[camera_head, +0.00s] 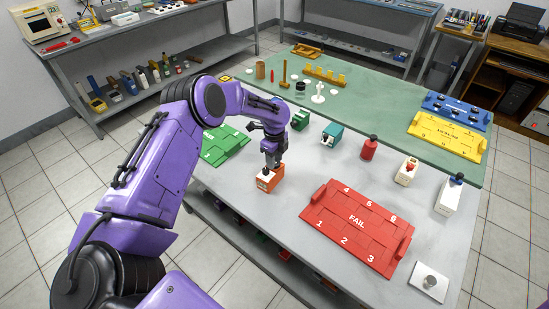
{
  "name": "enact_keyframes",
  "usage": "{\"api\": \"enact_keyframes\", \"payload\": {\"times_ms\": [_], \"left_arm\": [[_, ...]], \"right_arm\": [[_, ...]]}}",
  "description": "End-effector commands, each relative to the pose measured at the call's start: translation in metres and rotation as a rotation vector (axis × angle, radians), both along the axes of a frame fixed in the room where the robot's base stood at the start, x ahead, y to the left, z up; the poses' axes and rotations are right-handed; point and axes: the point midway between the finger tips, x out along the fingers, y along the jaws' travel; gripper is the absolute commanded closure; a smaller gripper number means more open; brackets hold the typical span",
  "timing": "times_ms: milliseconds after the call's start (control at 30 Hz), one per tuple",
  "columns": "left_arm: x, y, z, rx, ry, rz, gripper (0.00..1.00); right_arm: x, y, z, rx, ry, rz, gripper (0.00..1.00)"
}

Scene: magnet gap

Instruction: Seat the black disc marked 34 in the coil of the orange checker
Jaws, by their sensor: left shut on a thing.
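The orange checker (271,182) is a small orange box with a pale front, standing on the grey part of the table in the middle of the view. My left gripper (268,167) points down right over its top and is shut on a small dark thing, seemingly the black disc. The disc is mostly hidden by the fingers, and its number cannot be read. I cannot tell whether it touches the coil, which is also hidden. My right gripper is not in view.
A red FAIL tray (338,244) lies right of the checker, a green tray (221,150) to its left. A teal device (331,137), a red bottle (369,148) and white bottles stand behind. Yellow (470,146) and blue trays lie far right. Grey table is clear just before the checker.

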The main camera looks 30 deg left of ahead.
Motion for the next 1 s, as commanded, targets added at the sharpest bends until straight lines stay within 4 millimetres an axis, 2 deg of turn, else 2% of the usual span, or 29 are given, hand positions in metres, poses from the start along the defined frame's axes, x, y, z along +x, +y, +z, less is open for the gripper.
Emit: {"api": "enact_keyframes", "payload": {"times_ms": [867,900,1000], "left_arm": [[0.0001,0.0000,-0.0033,0.000,0.000,0.000,0.86],[0.0002,0.0000,-0.0033,0.000,0.000,0.000,0.56],[0.0001,0.0000,-0.0030,0.000,0.000,0.000,0.30]], "right_arm": [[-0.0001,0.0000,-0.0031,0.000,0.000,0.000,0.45],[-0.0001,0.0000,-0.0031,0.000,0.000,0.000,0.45],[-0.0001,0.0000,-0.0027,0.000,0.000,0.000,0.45]]}}
